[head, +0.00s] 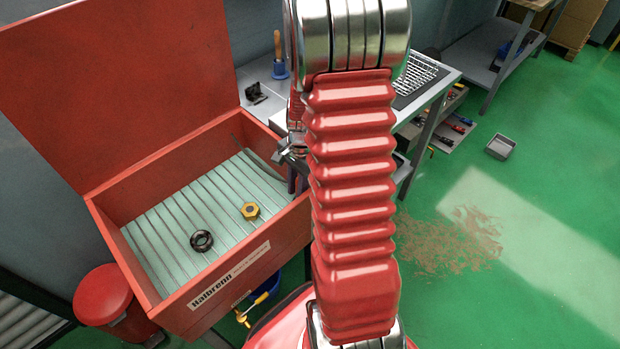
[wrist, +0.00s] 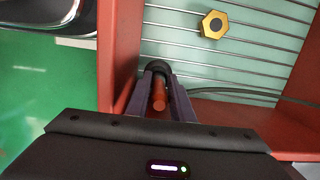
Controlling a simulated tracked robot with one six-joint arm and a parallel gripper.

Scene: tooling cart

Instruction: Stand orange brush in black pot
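My gripper (wrist: 159,82) has its two dark purple fingers close on either side of the orange brush (wrist: 158,105); it appears shut on the brush. The brush's round end faces the wrist camera. A black rounded shape (wrist: 156,67) shows just beyond the fingertips, at the inner corner of the red box; it may be the black pot, but I cannot tell whether the brush is inside it or above it. In the head view my gripper (head: 293,180) is at the box's right side, mostly hidden behind my arm, and the brush and pot cannot be made out.
The red box (head: 228,272) has its lid up and a pale slatted floor. A black ring (head: 201,240) and a yellow hex nut (head: 250,210) lie there; the nut also shows in the wrist view (wrist: 213,24). A bench with a blue-based tool (head: 279,68) stands behind.

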